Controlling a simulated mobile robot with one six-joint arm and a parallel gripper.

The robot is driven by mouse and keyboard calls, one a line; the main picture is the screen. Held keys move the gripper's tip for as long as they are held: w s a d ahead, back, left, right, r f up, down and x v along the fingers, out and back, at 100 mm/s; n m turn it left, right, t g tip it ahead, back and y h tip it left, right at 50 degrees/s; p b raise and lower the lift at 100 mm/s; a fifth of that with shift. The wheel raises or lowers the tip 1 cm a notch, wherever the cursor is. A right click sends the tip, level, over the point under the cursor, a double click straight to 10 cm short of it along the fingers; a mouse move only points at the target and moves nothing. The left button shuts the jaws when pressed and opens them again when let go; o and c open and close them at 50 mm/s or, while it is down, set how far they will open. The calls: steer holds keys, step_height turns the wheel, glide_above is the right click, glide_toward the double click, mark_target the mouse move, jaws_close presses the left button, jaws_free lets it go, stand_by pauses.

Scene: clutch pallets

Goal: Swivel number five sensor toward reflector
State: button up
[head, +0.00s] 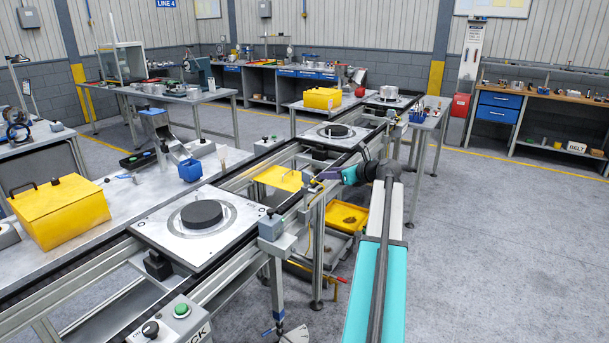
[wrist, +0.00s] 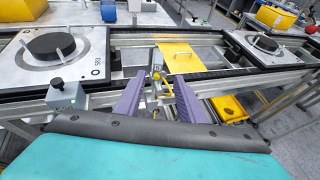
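A small metal sensor head (wrist: 157,72) on a bracket, with a yellow cable or fitting below it, stands at the near conveyor rail in the wrist view. A number plate on it is too small to read surely. My gripper (wrist: 160,84) is open, its two purple fingers apart on either side of the sensor. I cannot tell whether either finger touches it. In the head view my gripper (head: 318,178) is at the rail, and the sensor there is mostly hidden by the fingers. I cannot pick out the reflector with certainty in either view.
Pallets with black discs sit on the conveyor at left (wrist: 54,52) and right (wrist: 262,45) of the wrist view. A yellow plate (wrist: 188,58) lies between the rails behind the sensor. A grey box with a black knob (wrist: 66,95) stands at the near rail, left of my fingers.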

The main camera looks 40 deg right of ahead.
mark_target(312, 174)
steer(key=shift+w+f, duration=0.1)
steer(key=shift+w, duration=0.15)
steer(key=p+x, duration=0.3)
steer(key=x, duration=1)
steer(key=shift+w+a+f, duration=0.15)
steer(key=shift+w+f, duration=0.05)
steer(key=shift+w, duration=0.1)
steer(key=shift+c, duration=0.4)
jaws_close()
